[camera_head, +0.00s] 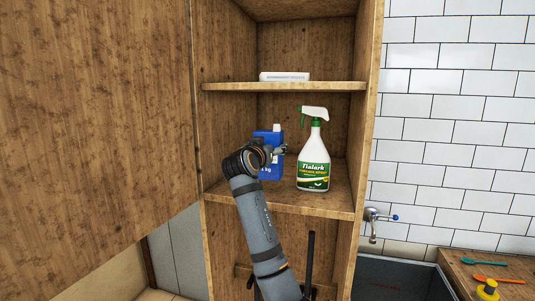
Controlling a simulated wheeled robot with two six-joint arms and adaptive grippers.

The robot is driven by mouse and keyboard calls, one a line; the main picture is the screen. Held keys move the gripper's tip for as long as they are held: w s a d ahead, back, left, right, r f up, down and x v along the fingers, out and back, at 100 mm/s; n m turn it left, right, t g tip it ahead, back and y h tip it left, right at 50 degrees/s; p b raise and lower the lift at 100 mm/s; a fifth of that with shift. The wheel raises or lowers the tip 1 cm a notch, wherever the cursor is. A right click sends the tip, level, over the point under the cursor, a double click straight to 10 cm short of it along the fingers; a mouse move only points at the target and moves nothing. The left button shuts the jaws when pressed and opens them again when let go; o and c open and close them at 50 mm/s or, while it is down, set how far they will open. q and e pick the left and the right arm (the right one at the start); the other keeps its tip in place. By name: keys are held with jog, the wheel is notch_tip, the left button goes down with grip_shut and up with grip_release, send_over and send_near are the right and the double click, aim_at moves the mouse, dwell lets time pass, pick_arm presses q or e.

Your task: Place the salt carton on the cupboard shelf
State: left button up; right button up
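The salt carton (271,172), blue with white "kg" lettering, stands upright on the middle cupboard shelf (310,204), left of a spray bottle. My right arm comes up from the bottom middle, leaning left, and its wrist covers much of the carton's front. My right gripper (283,149) points right, in front of the carton's upper right part. Its fingertips are small and partly merged with the carton, so I cannot tell whether they touch or hold it. My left gripper is not in view.
A white spray bottle (313,152) with a green label stands close to the carton's right. A white box (284,77) lies on the upper shelf (330,87). A large wooden panel (95,120) fills the left. A sink (400,278) is at the lower right.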

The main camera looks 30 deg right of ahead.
jog(key=f, duration=0.1)
jog(key=w+f+p, duration=0.1)
jog(key=f, duration=0.1)
jog(key=shift+d+f, duration=0.1)
jog(key=shift+d, duration=0.1)
jog(key=shift+f, duration=0.35)
jog(key=shift+f, duration=0.15)
jog(key=o, duration=1.8)
jog(key=shift+s, duration=0.1)
jog(key=shift+c, duration=0.2)
jog(key=shift+a, duration=0.1)
